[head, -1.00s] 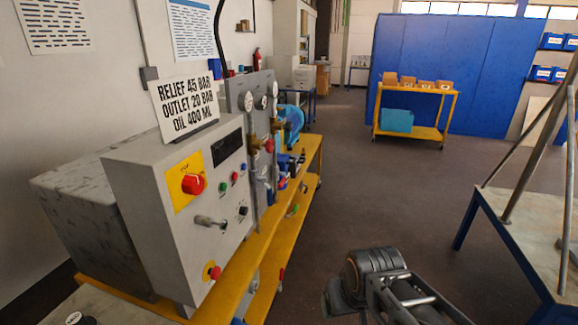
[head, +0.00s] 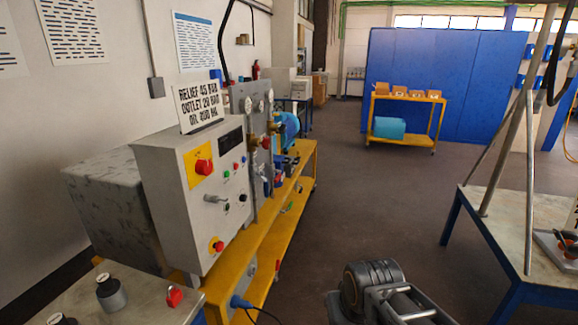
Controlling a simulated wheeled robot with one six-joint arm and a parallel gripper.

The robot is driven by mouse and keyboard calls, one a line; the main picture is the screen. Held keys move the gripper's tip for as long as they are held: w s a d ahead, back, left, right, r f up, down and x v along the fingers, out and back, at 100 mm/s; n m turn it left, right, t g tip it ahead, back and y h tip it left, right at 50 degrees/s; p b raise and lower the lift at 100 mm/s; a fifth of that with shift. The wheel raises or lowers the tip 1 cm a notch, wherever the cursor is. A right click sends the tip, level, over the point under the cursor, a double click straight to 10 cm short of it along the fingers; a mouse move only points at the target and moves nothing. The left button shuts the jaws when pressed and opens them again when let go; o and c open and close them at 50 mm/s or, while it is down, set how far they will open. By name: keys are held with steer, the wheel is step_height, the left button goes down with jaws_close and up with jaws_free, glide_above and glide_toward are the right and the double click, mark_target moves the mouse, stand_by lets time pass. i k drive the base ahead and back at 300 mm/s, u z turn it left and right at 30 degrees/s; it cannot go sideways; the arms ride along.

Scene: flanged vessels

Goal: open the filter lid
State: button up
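No filter lid can be made out in the head view. A grey control box (head: 170,215) with a red knob, several buttons and a lever handle stands on a yellow bench (head: 262,225) at the left. Behind it, a grey panel (head: 243,100) carries gauges, valves and small fittings, too small to tell apart. A blue rounded unit (head: 290,124) sits farther along the bench. Part of my arm shows at the bottom centre, over the floor and apart from the bench. My gripper's fingertips are not in view.
A near table (head: 150,297) at lower left holds a dark grey bottle (head: 110,293) and a red-capped item (head: 174,296). A blue-legged table (head: 515,228) with metal poles stands at right. A yellow cart (head: 410,100) stands before blue partitions (head: 480,85). The middle floor is clear.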

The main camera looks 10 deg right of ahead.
mark_target(279, 161)
steer(key=z, duration=0.7)
steer(key=i, duration=1.1)
steer(key=z, duration=0.35)
steer(key=i, duration=1.5)
steer(key=u, duration=1.1)
steer(key=i, duration=0.95)
steer(key=u, duration=1.4)
steer(key=i, duration=0.2)
steer(key=z, duration=0.05)
